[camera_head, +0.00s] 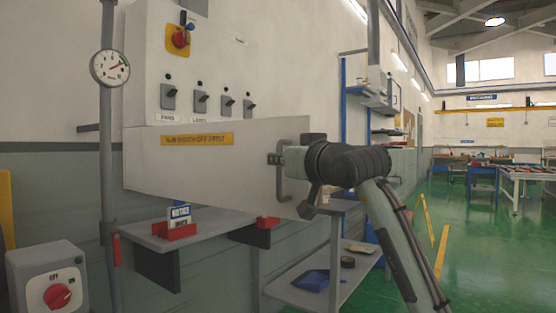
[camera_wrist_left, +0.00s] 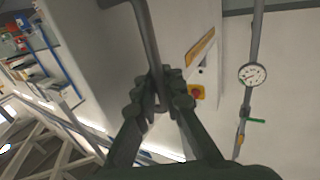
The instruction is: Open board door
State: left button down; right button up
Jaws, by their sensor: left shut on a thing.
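The board is a white wall box (camera_head: 215,50) with a red-and-yellow rotary switch (camera_head: 179,39) and a row of grey lever switches. Its door is a wide pale panel (camera_head: 220,160) below them, with a yellow label (camera_head: 198,139). A grey bar handle (camera_head: 283,188) stands at the door's right end. My left gripper (camera_head: 285,160) is at this handle, its fingertips partly hidden in the head view. In the left wrist view its fingers (camera_wrist_left: 160,95) close around the handle bar (camera_wrist_left: 148,40). How far the door stands open is hard to tell. My right gripper is not in view.
A gauge (camera_head: 110,68) on a vertical pipe stands left of the board. A grey shelf (camera_head: 185,232) with a notice sign is below the door, and a grey switch box (camera_head: 48,280) is lower left.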

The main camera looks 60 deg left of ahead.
pick_arm(q)
jog(key=shift+w, duration=0.15)
jog(key=c, duration=1.7)
grip_release()
jog(key=shift+w+d, duration=0.1)
jog(key=shift+d, duration=0.05)
jog(key=shift+c, duration=0.2)
jog(key=shift+o, duration=0.6)
jog(key=d, duration=1.2)
